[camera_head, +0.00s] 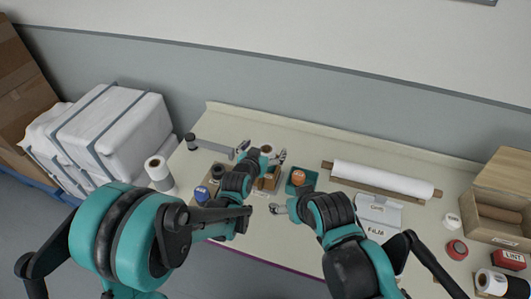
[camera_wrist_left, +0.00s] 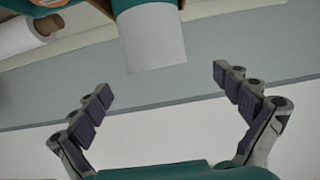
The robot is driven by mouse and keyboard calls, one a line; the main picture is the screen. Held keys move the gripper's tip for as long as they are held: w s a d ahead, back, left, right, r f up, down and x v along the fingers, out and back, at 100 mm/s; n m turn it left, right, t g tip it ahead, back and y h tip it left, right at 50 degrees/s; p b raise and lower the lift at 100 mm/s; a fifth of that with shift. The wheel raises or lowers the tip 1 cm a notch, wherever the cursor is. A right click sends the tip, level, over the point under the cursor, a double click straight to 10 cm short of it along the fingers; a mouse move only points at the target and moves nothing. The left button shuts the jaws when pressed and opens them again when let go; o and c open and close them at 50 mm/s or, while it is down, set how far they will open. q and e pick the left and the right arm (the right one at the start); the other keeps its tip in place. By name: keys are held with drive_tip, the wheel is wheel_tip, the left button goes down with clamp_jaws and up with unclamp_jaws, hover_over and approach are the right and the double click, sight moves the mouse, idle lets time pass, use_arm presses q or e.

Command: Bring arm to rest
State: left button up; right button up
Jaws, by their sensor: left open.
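My left gripper (camera_head: 262,152) is over the middle of the work table (camera_head: 225,120), its two fingers spread apart with nothing visibly held. In the left wrist view the same gripper (camera_wrist_left: 165,85) shows its dark finger pads wide apart, with clear space between them. My right gripper (camera_head: 277,208) shows as a small grey finger part at the end of the teal right arm, near the table's front middle. Its jaws are mostly hidden, so I cannot tell their state.
A white roll (camera_head: 382,178) lies on the table's right half, near a box marked FILM (camera_head: 378,216). A green tray (camera_head: 301,180) holds an orange item. An open cardboard box (camera_head: 500,208) stands far right. White wrapped bundles (camera_head: 117,131) stand left. A white roll (camera_head: 158,172) stands at the table's left.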

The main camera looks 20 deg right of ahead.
idle(0.4)
use_arm(q)
drive_tip(key=s+a+r+n+g+y+b, duration=0.15)
drive_tip(key=s+a, duration=0.25)
drive_tip(key=a, duration=0.6)
drive_tip(key=s+a+r+n+y+b, duration=0.2)
drive_tip(key=s+a+y, duration=0.1)
drive_tip(key=a, duration=0.6)
drive_tip(key=s+a+f+n+g+y+b, duration=0.1)
drive_tip(key=s+a+f, duration=0.1)
drive_tip(key=s+a, duration=0.6)
drive_tip(key=s+a+f+n+g+y+b, duration=0.1)
drive_tip(key=s+a+f+n+y+b, duration=0.1)
drive_tip(key=s+a, duration=0.6)
drive_tip(key=shift+s+f+g, duration=0.35)
drive_tip(key=shift+s+f, duration=0.45)
drive_tip(key=shift+s, duration=0.2)
drive_tip(key=shift+d, duration=0.1)
